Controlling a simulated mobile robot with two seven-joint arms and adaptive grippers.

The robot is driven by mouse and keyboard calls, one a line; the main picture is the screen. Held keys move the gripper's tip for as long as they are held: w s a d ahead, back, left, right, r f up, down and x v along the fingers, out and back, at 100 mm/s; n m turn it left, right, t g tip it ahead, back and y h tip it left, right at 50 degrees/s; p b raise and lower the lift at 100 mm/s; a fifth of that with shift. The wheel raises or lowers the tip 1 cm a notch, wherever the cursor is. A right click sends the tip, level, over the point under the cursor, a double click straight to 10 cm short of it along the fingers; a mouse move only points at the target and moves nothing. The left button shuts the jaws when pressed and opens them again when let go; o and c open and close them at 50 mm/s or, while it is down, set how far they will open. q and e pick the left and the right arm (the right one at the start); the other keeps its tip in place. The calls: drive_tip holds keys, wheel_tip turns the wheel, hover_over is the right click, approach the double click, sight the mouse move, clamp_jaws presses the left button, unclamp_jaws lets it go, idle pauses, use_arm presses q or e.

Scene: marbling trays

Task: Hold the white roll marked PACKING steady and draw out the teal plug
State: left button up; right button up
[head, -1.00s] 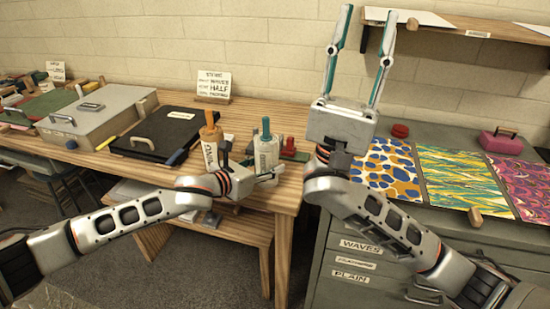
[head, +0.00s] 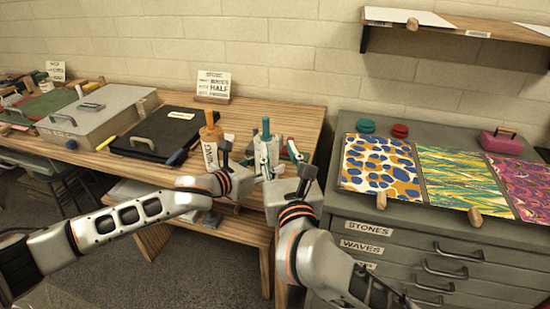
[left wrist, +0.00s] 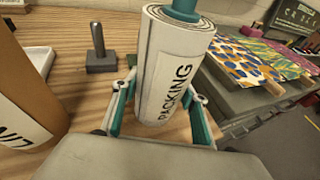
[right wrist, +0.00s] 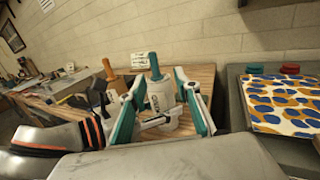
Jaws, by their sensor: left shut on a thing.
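The white roll (head: 262,152) marked PACKING stands upright on the wooden bench. The teal plug (head: 266,127) sits in its top end. In the left wrist view the roll (left wrist: 172,70) shows its lettering, with the plug (left wrist: 185,8) cut off at the top edge. My left gripper (left wrist: 160,108) is shut on the roll from the left, one finger on each side. My right gripper (right wrist: 160,80) is open, pointing at the roll from the front. In the right wrist view the plug (right wrist: 154,67) shows between its spread fingers, farther off; I see no contact.
A second roll with an orange plug (head: 210,120) stands just left of my left gripper. A black case (head: 155,140) lies farther left. A small sign (head: 213,86) stands behind. On the right, a grey cabinet (head: 380,215) carries patterned sheets (head: 380,168).

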sight(267, 133)
drive_tip(key=shift+y, duration=0.3)
drive_tip(key=w+a, duration=0.1)
drive_tip(key=w, duration=0.2)
drive_tip(key=w+a, duration=0.1)
drive_tip(key=w, duration=0.3)
drive_tip(key=w+f, duration=0.1)
drive_tip(key=w, duration=0.3)
drive_tip(key=shift+w+a, duration=0.2)
drive_tip(key=shift+a, duration=0.2)
clamp_jaws()
